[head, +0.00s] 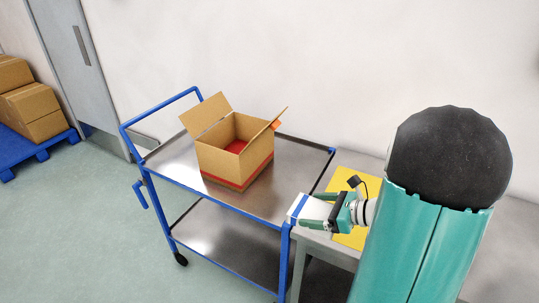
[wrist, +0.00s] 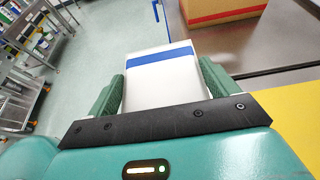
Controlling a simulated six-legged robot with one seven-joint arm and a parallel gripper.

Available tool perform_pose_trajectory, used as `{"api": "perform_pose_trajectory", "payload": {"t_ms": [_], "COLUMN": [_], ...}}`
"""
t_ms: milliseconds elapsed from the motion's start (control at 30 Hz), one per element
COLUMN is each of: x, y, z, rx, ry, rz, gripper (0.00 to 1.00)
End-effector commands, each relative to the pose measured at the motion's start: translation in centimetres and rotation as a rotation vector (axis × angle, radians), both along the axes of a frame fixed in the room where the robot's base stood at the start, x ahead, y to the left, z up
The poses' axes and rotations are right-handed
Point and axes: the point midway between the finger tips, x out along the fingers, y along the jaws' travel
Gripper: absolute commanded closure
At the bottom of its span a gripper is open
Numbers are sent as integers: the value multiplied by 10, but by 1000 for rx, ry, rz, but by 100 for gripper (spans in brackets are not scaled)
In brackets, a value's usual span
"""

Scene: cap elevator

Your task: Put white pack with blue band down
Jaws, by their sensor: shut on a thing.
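The white pack with a blue band (wrist: 160,85) is between the two green fingers of my gripper (wrist: 163,92) in the wrist view. My gripper is shut on it. In the head view the pack (head: 299,209) sticks out to the left of my gripper (head: 335,211), close to the right front corner of the cart. Whether the pack touches anything below it cannot be told. My arm hides part of the table on the right.
A blue-framed cart (head: 264,203) with a steel top carries an open cardboard box (head: 222,165) with red inside. A yellow mat (head: 345,182) lies on a grey table (head: 318,238) at the right. The cart top's front right is bare. Stacked cartons (head: 32,110) stand far left.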

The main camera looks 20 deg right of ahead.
Motion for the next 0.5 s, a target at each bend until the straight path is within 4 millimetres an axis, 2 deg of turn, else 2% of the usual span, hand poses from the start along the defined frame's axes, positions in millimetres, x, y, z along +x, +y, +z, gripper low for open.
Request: {"api": "perform_pose_trajectory", "payload": {"t_ms": [167, 267, 367, 500], "x": [2, 11, 30, 64], "y": [2, 7, 19, 43], "z": [1, 2, 3, 5], "rx": [0, 1, 1, 0], "ry": [-1, -2, -2, -2], "rz": [-1, -9, -30, -81], "gripper": [46, 46, 46, 46]}}
